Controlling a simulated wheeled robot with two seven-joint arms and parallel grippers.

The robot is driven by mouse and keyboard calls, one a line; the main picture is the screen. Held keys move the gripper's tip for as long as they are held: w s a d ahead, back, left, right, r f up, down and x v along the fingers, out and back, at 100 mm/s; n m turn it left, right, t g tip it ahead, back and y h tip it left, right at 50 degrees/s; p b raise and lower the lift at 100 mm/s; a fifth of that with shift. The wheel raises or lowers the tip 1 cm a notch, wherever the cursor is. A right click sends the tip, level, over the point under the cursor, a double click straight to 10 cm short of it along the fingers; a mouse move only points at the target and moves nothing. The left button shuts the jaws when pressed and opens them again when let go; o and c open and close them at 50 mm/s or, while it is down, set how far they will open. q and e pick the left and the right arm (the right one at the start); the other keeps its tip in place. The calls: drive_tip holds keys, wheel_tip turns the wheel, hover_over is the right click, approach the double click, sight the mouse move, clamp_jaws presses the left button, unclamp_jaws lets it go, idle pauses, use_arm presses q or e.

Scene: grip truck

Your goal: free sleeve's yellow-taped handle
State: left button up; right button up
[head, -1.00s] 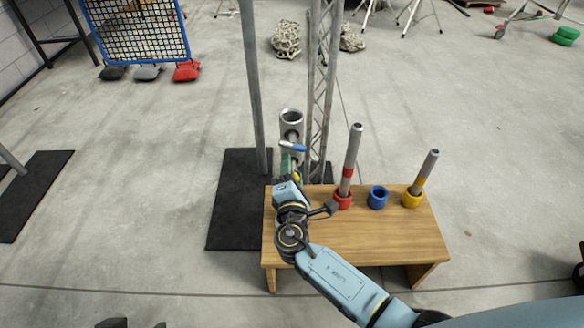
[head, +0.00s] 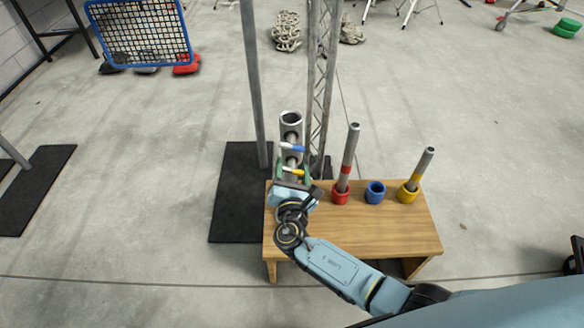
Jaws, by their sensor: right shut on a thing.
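The grey metal sleeve (head: 291,122) stands upright behind the table's left end, beside a thin pole and a lattice truss. A blue-taped handle (head: 292,148) sticks out across its upper part, and a yellow-taped handle (head: 293,171) is lower down. My right gripper (head: 293,174) reaches over the table's left end, its green-edged fingers on both sides of the yellow-taped handle and shut on it. The wrist hides the sleeve's lower part. My left gripper is not in view.
The wooden table (head: 360,232) carries a red cup (head: 341,197) and a yellow cup (head: 408,196), each with a leaning grey bar, and an empty blue cup (head: 376,197) between them. A black mat (head: 237,205) lies left of the table. Open concrete floor surrounds them.

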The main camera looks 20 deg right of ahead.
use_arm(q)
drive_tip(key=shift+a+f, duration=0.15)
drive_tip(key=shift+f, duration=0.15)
use_arm(e)
drive_tip(key=shift+r+n, duration=0.15)
drive_tip(key=shift+n, duration=0.15)
drive_tip(key=o, duration=1)
drive_tip(key=shift+s+a, duration=0.1)
drive_tip(key=shift+s, duration=0.2)
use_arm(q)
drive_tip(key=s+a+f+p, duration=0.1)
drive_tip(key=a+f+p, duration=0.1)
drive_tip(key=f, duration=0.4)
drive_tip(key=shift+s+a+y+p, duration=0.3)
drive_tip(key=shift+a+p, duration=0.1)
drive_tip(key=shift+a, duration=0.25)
use_arm(e)
drive_tip(key=v, duration=1.2)
drive_tip(key=shift+s+a, duration=0.1)
drive_tip(key=shift+s, duration=0.25)
